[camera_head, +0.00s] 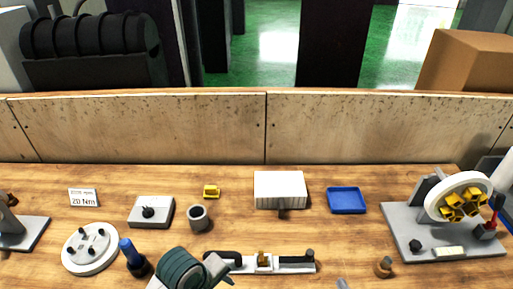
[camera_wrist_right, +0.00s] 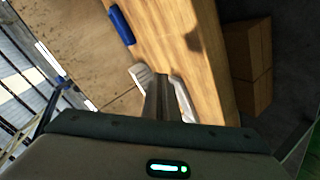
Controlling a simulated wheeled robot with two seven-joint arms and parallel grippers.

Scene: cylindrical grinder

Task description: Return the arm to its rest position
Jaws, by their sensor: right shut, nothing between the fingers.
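My right gripper (camera_head: 218,268) is at the bottom edge of the head view, left of centre, with its ribbed dark teal wrist beside it. In the right wrist view, its fingers (camera_wrist_right: 160,98) are together, with nothing seen between them. It is over the front part of the wooden table (camera_head: 330,240), just left of the long grey fixture (camera_head: 295,265) and right of the blue-handled tool (camera_head: 131,252). Whether it touches the fixture is unclear. My left gripper does not show.
A white ridged block (camera_head: 280,186) and blue tray (camera_head: 347,200) stand towards the back wall (camera_head: 180,130). The wheel machine (camera_head: 402,222) is at right. A round white flange (camera_head: 88,262), grey block (camera_head: 165,222) and grey cup (camera_head: 198,225) are at left. Bare wood surrounds the tray.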

